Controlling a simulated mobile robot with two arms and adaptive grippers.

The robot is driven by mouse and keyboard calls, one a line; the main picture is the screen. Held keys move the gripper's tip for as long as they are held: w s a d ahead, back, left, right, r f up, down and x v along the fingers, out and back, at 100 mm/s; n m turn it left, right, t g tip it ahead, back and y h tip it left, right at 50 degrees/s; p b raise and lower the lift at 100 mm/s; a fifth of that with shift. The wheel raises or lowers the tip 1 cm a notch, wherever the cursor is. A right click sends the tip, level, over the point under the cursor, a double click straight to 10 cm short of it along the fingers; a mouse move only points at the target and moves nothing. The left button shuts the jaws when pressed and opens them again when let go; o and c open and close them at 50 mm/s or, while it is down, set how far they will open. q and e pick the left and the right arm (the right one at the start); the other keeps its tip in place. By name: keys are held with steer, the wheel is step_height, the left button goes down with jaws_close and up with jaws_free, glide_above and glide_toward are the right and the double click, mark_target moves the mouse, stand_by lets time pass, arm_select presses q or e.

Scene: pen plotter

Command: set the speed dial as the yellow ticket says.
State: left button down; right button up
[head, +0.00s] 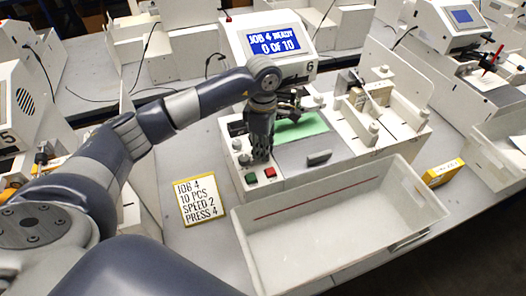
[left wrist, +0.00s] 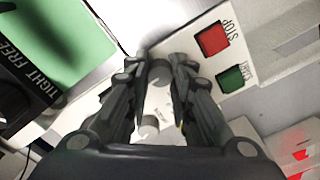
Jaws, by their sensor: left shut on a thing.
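The yellow-edged ticket (head: 201,200) lies on the table and reads JOB 4, 10 PCS, SPEED 2, PRESS 4. My left gripper (head: 262,157) points down at the plotter's control panel (head: 240,172), behind the red and green buttons. In the left wrist view my left gripper (left wrist: 160,76) is shut on a grey round dial (left wrist: 159,71). A second pale knob (left wrist: 149,131) shows nearer the wrist. The held dial's label and pointer setting are hidden or too small to read. My right gripper is not in view.
The red STOP button (left wrist: 213,39) and green START button (left wrist: 232,78) sit close beside the fingers. The display (head: 274,42) reads JOB 4 READY, 0 OF 10. A green sheet (head: 302,126) lies on the plotter bed. An empty-looking white bin (head: 330,241) stands in front.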

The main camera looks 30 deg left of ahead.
arm_select(q)
steer(key=shift+n+b, duration=0.6)
steer(key=shift+n, duration=0.5)
steer(key=shift+n+b, duration=0.3)
steer(key=shift+n, duration=0.2)
steer(key=c, duration=1.7)
jaws_free()
steer(key=shift+o, duration=0.2)
step_height(320, 180, up, 12)
